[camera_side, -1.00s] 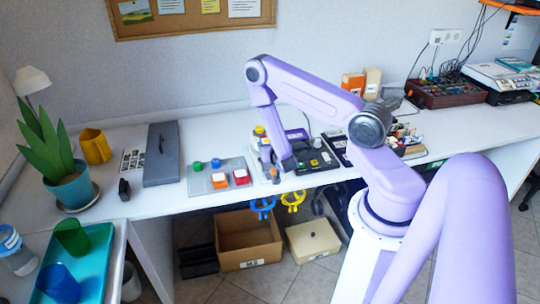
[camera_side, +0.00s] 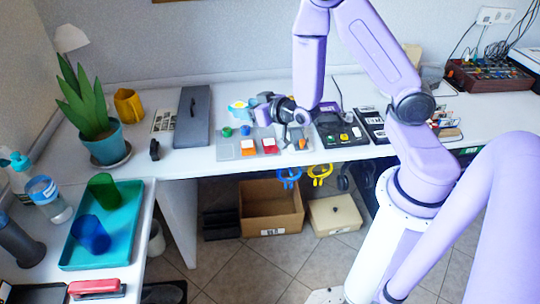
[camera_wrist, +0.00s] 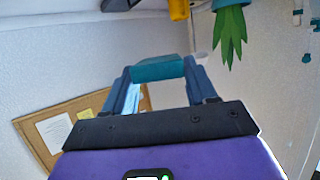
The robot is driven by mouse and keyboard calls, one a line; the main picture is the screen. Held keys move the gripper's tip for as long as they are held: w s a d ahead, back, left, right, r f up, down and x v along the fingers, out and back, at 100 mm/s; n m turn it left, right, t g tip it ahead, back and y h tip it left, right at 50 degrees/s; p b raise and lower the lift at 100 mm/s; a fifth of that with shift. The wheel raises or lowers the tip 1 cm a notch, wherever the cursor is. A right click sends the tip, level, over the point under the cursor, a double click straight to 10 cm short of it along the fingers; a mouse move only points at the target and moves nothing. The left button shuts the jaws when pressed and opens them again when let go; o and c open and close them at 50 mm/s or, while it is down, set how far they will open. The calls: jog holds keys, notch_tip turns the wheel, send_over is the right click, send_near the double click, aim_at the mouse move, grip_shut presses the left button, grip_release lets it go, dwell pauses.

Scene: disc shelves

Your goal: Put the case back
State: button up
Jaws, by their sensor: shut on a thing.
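My gripper (camera_side: 262,108) is above the desk in the side view, left of my forearm and over the button panels. In the wrist view, the blue fingers of my gripper (camera_wrist: 158,78) are closed on a teal case (camera_wrist: 157,68), seen from its end between the tips.
A grey button panel (camera_side: 246,145) and a black panel (camera_side: 339,130) lie below my gripper. A long grey box (camera_side: 193,118), a yellow cup (camera_side: 129,105) and a potted plant (camera_side: 106,145) stand to the left. Small items (camera_side: 447,124) stand at the right.

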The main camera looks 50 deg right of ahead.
jog(key=shift+s+a+r+n+y, duration=0.15)
jog(key=shift+a+r+n+y, duration=0.1)
jog(key=shift+a, duration=0.2)
jog(key=shift+s+a+r+n+y, duration=0.15)
jog(key=shift+a+y, duration=0.1)
jog(key=shift+a, duration=0.15)
jog(key=s+d+f, duration=0.1)
jog(key=d+f, duration=0.2)
jog(key=f, duration=0.7)
send_over(232, 155)
notch_tip(232, 155, down, 10)
jog(key=shift+w+r, duration=0.15)
jog(key=shift+r, duration=0.1)
jog(key=shift+w+f, duration=0.15)
jog(key=shift+f, duration=1.5)
jog(key=shift+f, duration=0.5)
jog(key=shift+f, duration=0.15)
jog(key=o, duration=1.1)
jog(key=shift+f, duration=0.1)
